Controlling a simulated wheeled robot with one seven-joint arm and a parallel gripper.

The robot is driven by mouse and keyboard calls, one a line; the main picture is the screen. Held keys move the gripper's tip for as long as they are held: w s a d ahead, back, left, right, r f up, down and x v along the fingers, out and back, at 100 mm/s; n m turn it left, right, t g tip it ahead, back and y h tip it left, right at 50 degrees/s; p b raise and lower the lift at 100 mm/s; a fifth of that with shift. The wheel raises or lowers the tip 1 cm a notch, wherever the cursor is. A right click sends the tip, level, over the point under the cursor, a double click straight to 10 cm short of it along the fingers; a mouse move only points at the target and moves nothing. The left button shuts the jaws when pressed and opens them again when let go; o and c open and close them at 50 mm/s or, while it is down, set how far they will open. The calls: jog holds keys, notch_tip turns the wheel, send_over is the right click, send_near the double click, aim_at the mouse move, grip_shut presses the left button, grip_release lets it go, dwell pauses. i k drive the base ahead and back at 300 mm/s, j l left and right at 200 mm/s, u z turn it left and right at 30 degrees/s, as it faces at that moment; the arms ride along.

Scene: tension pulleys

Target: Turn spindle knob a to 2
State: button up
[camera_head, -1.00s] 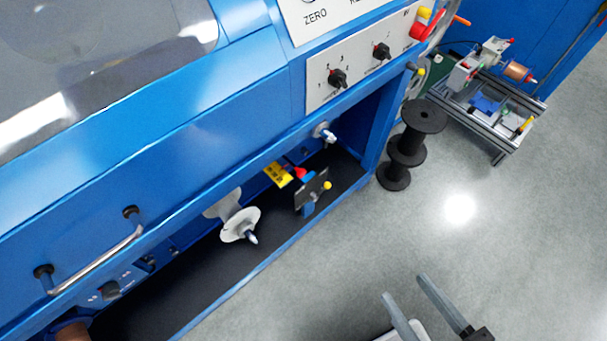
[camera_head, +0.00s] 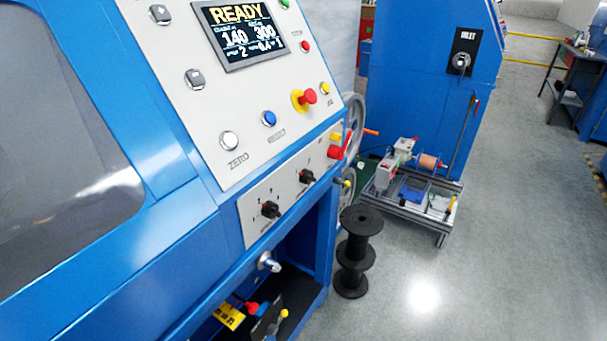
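Two black rotary knobs sit on the white lower strip of the blue machine's control panel. The left knob (camera_head: 270,210) has small numbers around it and a label too small to read. The right knob (camera_head: 306,177) also has small markings that I cannot read. I cannot tell which one is spindle knob a, nor which number either points to. My gripper is not in view.
A lit display (camera_head: 242,30) reads READY above the ZERO button (camera_head: 229,140). A red emergency button (camera_head: 309,96) is at the panel's right. Black spools (camera_head: 357,250) stand on the floor beside the machine. The grey floor (camera_head: 500,250) at right is clear.

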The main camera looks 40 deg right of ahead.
aim_at(306, 176)
jog(key=l+z, duration=0.2)
jog(key=l, duration=0.2)
jog(key=i+l+z, duration=0.15)
jog(key=l, duration=0.25)
jog(key=i+l+z, duration=0.2)
jog(key=l, duration=0.2)
jog(key=k+l, duration=0.05)
jog(key=k, duration=0.05)
